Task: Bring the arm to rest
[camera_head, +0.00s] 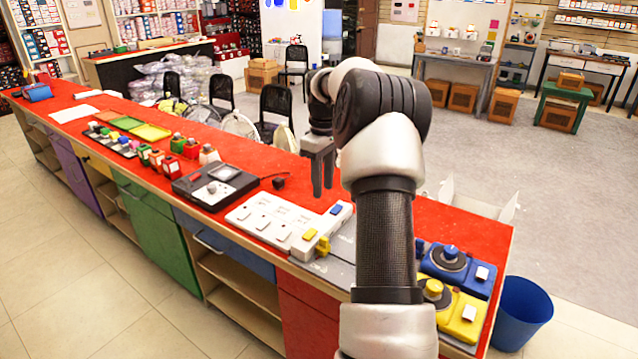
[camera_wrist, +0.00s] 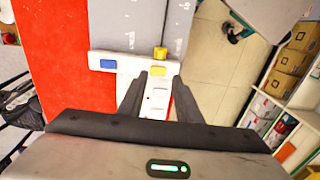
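My gripper (camera_head: 322,178) hangs with its fingers pointing down above the red counter (camera_head: 455,225), clear of the things on it as far as I can tell. In the wrist view my gripper (camera_wrist: 160,76) has its two dark fingers apart, with nothing held between them. Below and beyond the fingers lies a white socket board (camera_wrist: 104,64). It also shows in the head view (camera_head: 262,220), left of and below the fingers. A yellow plug (camera_head: 323,246) sits at its near end.
A black device (camera_head: 214,185) lies left of the socket board. Yellow (camera_head: 462,312) and blue (camera_head: 455,268) units with round knobs stand at the counter's right end. A blue bin (camera_head: 522,312) is on the floor beside it. Black chairs (camera_head: 276,104) stand behind the counter.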

